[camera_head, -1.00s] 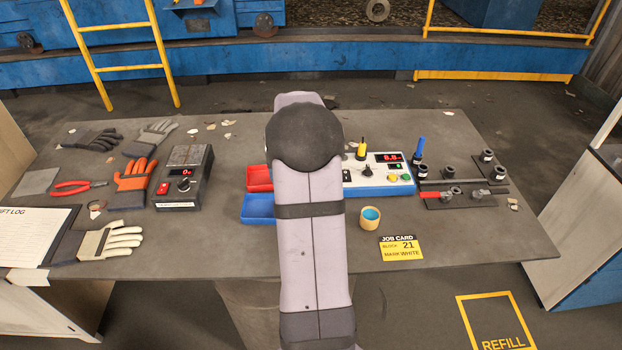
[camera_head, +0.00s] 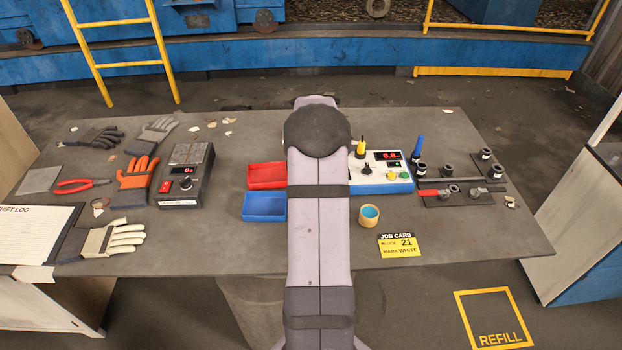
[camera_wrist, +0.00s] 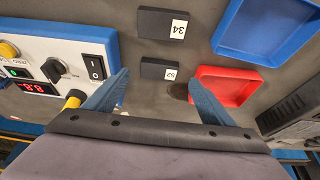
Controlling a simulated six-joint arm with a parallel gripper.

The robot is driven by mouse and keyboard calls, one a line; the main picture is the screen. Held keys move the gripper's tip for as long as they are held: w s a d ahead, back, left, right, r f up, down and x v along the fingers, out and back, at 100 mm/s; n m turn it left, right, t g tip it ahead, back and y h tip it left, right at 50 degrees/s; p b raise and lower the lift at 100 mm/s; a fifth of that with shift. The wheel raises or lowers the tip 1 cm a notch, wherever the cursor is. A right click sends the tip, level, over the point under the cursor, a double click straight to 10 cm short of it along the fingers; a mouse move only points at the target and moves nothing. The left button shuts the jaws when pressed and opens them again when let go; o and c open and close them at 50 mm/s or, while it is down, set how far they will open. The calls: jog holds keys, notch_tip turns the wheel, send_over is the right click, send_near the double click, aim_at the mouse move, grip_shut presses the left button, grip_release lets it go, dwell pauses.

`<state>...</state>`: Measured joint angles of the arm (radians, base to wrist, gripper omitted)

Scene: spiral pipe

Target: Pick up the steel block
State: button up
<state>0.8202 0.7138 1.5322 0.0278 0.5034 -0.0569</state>
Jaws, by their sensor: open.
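The wrist view shows two dark rectangular blocks with white number labels, either of which may be the steel block; I cannot tell which. The block nearer the top (camera_wrist: 160,23) has a label like 34. The other block (camera_wrist: 157,70) has a smaller label like 52. My gripper (camera_wrist: 158,77) is open with two blue fingers, and the lower block shows between the fingertips. Its height above that block is unclear. In the head view my arm hides the gripper and both blocks.
A red tray (camera_head: 251,176) and blue tray (camera_head: 248,217) lie left of my arm. A control box (camera_head: 398,188) with knobs stands at right. A job card (camera_head: 399,253) reads block 21, mark white. A scale-like device (camera_head: 178,195) and gloves (camera_head: 112,240) lie further left.

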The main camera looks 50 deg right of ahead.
jog(key=shift+p+x, duration=0.95)
jog(key=shift+x, duration=1.2)
jog(key=shift+c, duration=0.4)
jog(key=shift+d, duration=0.1)
jog(key=c, duration=1.4)
jog(key=shift+r, duration=0.1)
